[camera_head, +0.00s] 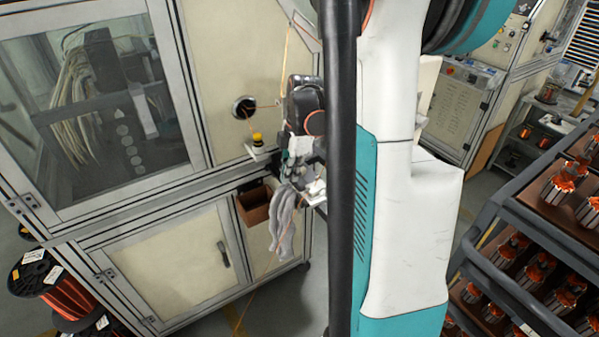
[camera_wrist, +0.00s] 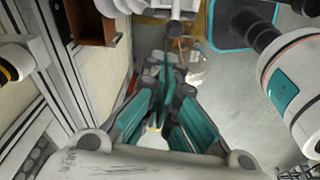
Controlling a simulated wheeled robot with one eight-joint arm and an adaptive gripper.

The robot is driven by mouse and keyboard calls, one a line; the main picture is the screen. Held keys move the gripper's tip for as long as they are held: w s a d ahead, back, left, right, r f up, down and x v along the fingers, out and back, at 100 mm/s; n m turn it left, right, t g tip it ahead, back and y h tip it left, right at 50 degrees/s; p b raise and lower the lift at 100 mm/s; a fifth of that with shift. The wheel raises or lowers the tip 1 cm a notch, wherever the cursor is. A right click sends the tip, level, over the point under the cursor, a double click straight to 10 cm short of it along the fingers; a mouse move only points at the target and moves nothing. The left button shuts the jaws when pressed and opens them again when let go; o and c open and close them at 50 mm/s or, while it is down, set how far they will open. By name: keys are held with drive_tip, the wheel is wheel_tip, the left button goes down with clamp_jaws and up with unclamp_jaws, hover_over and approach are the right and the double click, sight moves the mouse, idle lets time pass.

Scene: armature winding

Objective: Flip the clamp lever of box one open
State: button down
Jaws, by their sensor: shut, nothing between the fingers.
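My gripper (camera_wrist: 165,85) has teal fingers that are shut with nothing between them in the wrist view. In the head view my gripper (camera_head: 297,160) is small and partly hidden by my arm, in front of the right part of a cream machine cabinet (camera_head: 220,65). A small white ledge (camera_head: 262,153) with a yellow and black knob (camera_head: 257,138) stands just left of it. The knob also shows at the left edge of the wrist view (camera_wrist: 9,70). I cannot make out a clamp lever or which thing is box one.
A brown open box (camera_head: 253,206) and a grey cloth (camera_head: 284,218) hang below the ledge. The brown box is at the upper left in the wrist view (camera_wrist: 87,24). A dark rack (camera_head: 520,205) with armatures stands right. Wire spools (camera_head: 70,290) stand lower left.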

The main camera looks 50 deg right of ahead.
drive_tip(key=a+r+p, duration=0.1)
drive_tip(key=a+r, duration=0.2)
drive_tip(key=r, duration=0.6)
drive_tip(key=shift+w+a+p, duration=0.2)
drive_tip(key=shift+a+p, duration=0.1)
drive_tip(key=shift+a+f, duration=0.1)
